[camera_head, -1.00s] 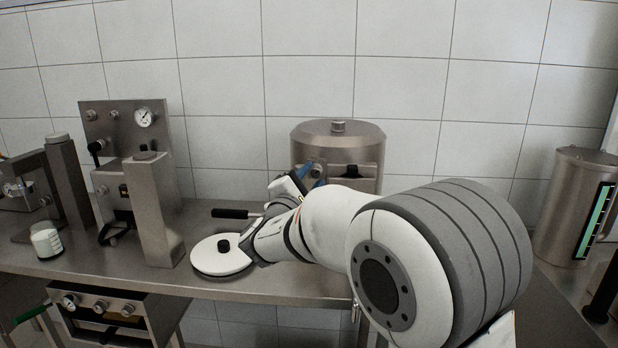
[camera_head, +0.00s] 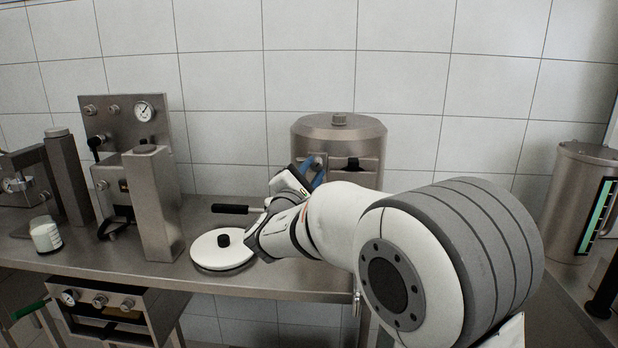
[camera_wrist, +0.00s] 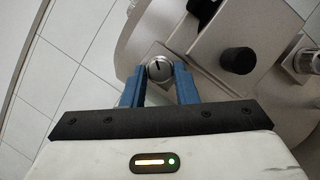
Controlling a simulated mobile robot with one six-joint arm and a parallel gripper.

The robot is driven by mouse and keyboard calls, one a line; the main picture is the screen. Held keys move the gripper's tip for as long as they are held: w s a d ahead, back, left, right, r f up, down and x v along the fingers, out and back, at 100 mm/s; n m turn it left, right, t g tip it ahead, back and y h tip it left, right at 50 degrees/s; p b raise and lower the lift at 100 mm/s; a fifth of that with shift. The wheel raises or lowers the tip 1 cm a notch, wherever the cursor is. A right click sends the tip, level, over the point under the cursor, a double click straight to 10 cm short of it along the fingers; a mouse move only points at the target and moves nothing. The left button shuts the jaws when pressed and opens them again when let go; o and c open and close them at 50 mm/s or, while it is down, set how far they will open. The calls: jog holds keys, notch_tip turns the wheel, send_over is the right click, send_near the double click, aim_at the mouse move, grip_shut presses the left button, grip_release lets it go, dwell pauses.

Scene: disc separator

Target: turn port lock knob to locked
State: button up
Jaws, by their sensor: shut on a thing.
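The port lock knob (camera_wrist: 160,70) is a small round silver knob with a dark pointer line on its face. It sits on a square plate on the steel separator drum (camera_head: 338,132). My gripper (camera_wrist: 159,78) has its two blue fingers on either side of the knob and is shut on it. In the wrist view the pointer line leans slightly left of straight up. In the head view my gripper (camera_head: 318,172) is at the drum's front left, and the knob is hidden there by the fingers and wrist.
A black knob (camera_wrist: 238,60) projects from the bracket beside the port lock knob, with a silver fitting (camera_wrist: 307,62) farther right. A white lid (camera_head: 222,262) with a black knob lies on the bench under my wrist. A black handle (camera_head: 230,209) lies behind it.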

jog(key=o, duration=0.7)
jog(key=shift+b+v, duration=0.35)
jog(key=shift+v, duration=3.6)
jog(key=shift+o, duration=0.3)
jog(key=shift+w, duration=0.1)
